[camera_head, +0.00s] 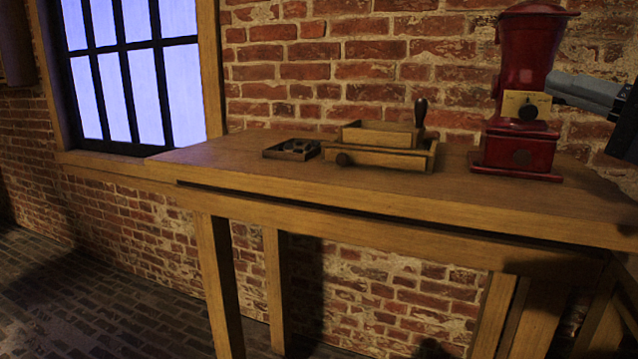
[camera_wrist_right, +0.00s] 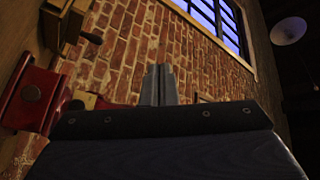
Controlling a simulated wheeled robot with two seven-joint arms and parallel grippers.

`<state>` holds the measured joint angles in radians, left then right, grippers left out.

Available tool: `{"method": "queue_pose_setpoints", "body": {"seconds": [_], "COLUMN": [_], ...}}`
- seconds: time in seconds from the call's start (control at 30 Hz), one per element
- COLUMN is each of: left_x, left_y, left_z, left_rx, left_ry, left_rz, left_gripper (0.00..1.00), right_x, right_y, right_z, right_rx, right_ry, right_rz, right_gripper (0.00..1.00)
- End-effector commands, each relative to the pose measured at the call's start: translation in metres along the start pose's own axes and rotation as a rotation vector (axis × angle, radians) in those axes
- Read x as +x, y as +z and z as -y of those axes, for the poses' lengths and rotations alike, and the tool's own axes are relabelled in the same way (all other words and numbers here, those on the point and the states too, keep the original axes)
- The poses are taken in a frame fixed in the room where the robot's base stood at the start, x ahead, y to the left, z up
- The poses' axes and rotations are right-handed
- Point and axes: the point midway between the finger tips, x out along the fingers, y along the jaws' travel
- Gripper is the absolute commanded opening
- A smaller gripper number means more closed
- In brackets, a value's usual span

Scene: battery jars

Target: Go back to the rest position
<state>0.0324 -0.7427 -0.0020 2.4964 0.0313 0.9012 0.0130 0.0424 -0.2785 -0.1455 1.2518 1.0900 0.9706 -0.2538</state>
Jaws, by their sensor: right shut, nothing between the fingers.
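My right gripper (camera_head: 582,92) comes in from the right edge in the head view, above the table and close beside the red coffee grinder (camera_head: 520,90). Its grey fingers are together with nothing between them. In the right wrist view the shut fingers (camera_wrist_right: 159,84) point up toward the brick wall, and part of the red grinder (camera_wrist_right: 32,98) shows at the left. I cannot tell from the head view whether the fingers touch the grinder. My left gripper is in neither view.
The wooden table (camera_head: 300,182) carries a wooden box (camera_head: 385,158) with a dark-handled tool (camera_head: 420,111) and a small dark tray (camera_head: 291,150). A brick wall (camera_head: 340,60) stands behind, with a window (camera_head: 130,70) at the left. The table's left end is clear.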

Motion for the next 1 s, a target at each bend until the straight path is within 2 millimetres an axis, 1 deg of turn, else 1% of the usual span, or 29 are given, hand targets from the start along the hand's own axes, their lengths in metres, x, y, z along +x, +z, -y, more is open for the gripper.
{"method": "queue_pose_setpoints", "body": {"seconds": [0.03, 0.07, 0.17, 0.27, 0.3, 0.37, 0.4, 0.47, 0.5, 0.57, 0.6, 0.7, 0.8, 1.0], "left_x": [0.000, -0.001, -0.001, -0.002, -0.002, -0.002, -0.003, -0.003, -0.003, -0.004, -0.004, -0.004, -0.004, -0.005], "left_y": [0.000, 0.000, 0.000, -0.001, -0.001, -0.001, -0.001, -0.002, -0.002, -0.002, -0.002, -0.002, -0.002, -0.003], "left_z": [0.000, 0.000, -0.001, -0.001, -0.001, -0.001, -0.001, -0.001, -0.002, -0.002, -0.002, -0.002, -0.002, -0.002], "left_rx": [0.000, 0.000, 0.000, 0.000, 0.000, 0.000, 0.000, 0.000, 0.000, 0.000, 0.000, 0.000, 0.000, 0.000], "left_ry": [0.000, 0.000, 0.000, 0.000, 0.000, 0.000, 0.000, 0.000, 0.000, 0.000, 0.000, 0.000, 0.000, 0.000], "left_rz": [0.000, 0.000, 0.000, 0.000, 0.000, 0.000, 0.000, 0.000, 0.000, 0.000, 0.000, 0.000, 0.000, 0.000], "left_gripper": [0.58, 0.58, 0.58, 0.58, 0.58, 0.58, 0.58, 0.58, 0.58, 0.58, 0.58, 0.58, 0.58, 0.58], "right_x": [0.000, -0.001, -0.004, -0.012, -0.018, -0.029, -0.039, -0.054, -0.065, -0.081, -0.091, -0.115, -0.137, -0.180], "right_y": [0.015, 0.024, 0.058, 0.105, 0.129, 0.167, 0.192, 0.229, 0.252, 0.282, 0.300, 0.338, 0.369, 0.422], "right_z": [-0.011, -0.018, -0.045, -0.078, -0.093, -0.116, -0.130, -0.150, -0.163, -0.178, -0.188, -0.206, -0.222, -0.246], "right_rx": [0.012, 0.017, 0.034, 0.046, 0.048, 0.048, 0.043, 0.033, 0.023, 0.007, -0.004, -0.033, -0.063, -0.129], "right_ry": [0.036, 0.059, 0.145, 0.254, 0.305, 0.385, 0.438, 0.512, 0.557, 0.617, 0.652, 0.725, 0.786, 0.887], "right_rz": [0.027, 0.044, 0.108, 0.195, 0.238, 0.307, 0.354, 0.423, 0.468, 0.527, 0.563, 0.641, 0.708, 0.830], "right_gripper": [0.00, 0.00, 0.00, 0.00, 0.00, 0.00, 0.00, 0.00, 0.00, 0.00, 0.00, 0.00, 0.00, 0.00]}}
